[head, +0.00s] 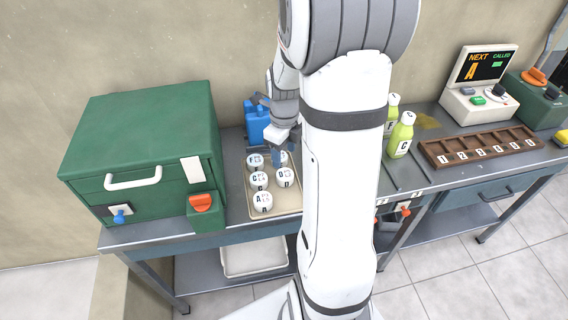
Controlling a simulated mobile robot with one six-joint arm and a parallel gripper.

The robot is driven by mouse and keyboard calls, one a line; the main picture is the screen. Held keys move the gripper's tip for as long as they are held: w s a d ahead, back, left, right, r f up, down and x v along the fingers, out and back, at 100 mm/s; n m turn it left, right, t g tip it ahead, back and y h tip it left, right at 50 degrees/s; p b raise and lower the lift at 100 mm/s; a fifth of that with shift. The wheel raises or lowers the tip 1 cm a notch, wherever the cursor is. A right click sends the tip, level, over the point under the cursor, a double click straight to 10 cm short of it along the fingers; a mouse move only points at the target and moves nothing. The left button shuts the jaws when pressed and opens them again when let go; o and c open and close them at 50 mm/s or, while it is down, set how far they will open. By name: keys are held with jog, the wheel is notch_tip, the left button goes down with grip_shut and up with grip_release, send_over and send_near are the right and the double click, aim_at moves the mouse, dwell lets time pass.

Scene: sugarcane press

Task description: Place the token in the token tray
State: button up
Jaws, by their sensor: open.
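No piece is plainly marked as the token. Several round white pieces with printed letters stand in a beige tray (289,205); these include one marked A (262,201), one marked C (259,180), one marked D (285,177) and one marked F (254,161). Another white piece at the back right is partly hidden by my gripper (277,157). A brown rack (432,154) with numbered slots lies at the right; which one is the token tray is not clear.
A green cabinet (140,140) with an orange knob (201,202) stands left of the tray. A blue container (256,122) is behind it. Green bottles (400,136) stand right of my arm. A display unit (480,85) reading NEXT A is behind the rack. My arm hides the bench's middle.

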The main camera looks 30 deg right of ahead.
jog(key=s+a+r+n+t, duration=0.1)
jog(key=s+a+r+n, duration=0.4)
jog(key=n, duration=1)
jog(key=s+a+r+n+t, duration=0.1)
jog(key=s+a+r+n, duration=0.5)
jog(key=n, duration=0.9)
jog(key=shift+s+a+r+t, duration=0.3)
jog(key=shift+s+a, duration=0.6)
jog(key=shift+s, duration=0.65)
jog(key=shift+c, duration=0.4)
